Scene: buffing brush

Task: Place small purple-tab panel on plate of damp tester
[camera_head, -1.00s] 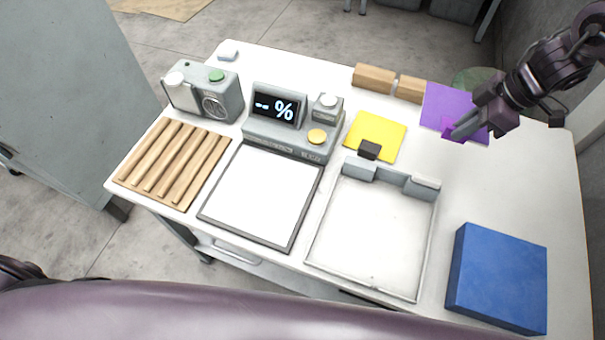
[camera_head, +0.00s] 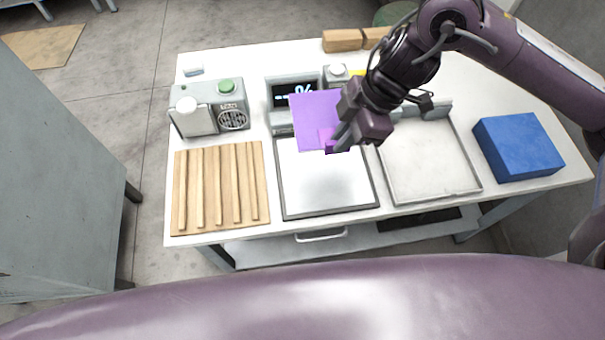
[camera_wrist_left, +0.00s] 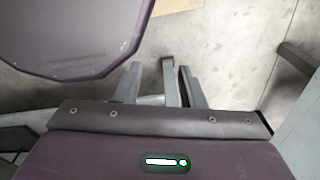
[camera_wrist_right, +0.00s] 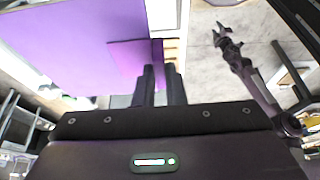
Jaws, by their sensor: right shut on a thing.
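My right gripper (camera_head: 338,140) is shut on the dark purple tab of the small purple panel (camera_head: 312,118). In the head view the panel appears over the tester's back edge and the rear of its plate, seemingly raised above them. The damp tester (camera_head: 281,92) has a "%" display, partly covered by the panel. Its white plate (camera_head: 322,190) has a dark rim and its front part is bare. In the right wrist view the panel (camera_wrist_right: 65,40) fills the upper left, beyond the fingers. My left gripper (camera_wrist_left: 160,75) shows only in the left wrist view, fingers apart, over the floor.
A slatted wooden rack (camera_head: 220,190) lies left of the plate, a grey device (camera_head: 210,106) with a green button behind it. A shallow white tray (camera_head: 430,175) and a blue block (camera_head: 517,147) are to the right. Wooden blocks (camera_head: 342,41) stand at the back. My right arm hides most of a yellow panel (camera_head: 357,72).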

